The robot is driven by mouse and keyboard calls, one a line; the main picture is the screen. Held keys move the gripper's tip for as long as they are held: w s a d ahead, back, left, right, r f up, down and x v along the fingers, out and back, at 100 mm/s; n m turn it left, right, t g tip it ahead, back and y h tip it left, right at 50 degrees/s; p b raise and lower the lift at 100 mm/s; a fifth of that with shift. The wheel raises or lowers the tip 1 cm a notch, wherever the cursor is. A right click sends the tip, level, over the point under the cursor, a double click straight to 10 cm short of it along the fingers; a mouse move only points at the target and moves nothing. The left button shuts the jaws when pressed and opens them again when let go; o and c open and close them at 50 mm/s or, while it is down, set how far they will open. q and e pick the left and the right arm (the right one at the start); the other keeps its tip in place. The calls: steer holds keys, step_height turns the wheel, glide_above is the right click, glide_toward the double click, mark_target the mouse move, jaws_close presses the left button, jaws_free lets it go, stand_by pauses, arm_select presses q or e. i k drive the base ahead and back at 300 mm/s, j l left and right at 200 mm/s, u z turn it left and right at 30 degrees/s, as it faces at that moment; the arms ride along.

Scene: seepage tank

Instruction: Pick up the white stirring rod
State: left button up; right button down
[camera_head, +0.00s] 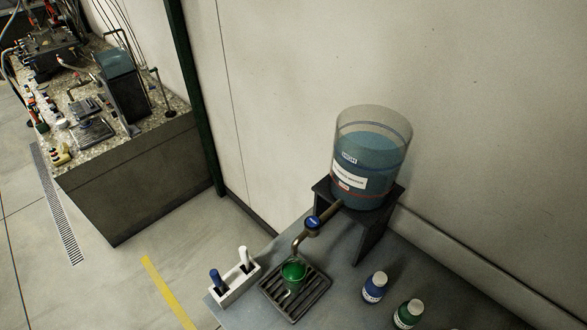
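The white stirring rod (243,255) stands upright in a white holder (236,285) at the left end of the grey table. A blue rod (215,278) stands in the same holder, to its left. Only the upper part of each rod shows; the lower ends are hidden in the holder. Neither of my grippers is in view.
Right of the holder, a cup with green content (294,270) stands on a dark drain grate (318,296) under a tap with a blue knob (312,223). A clear tank of blue liquid (366,165) sits on a dark stand (371,237). Blue (374,288) and green (408,315) bottles stand right.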

mark_target(243, 251)
steer(key=u, duration=0.45)
steer(key=k, duration=0.1)
steer(key=j+z, duration=0.15)
steer(key=j, duration=0.2)
steer(key=i+j+z, duration=0.15)
steer(key=j+z, duration=0.2)
steer(key=j, duration=0.35)
steer(key=j+z, duration=0.3)
steer(key=j, duration=0.45)
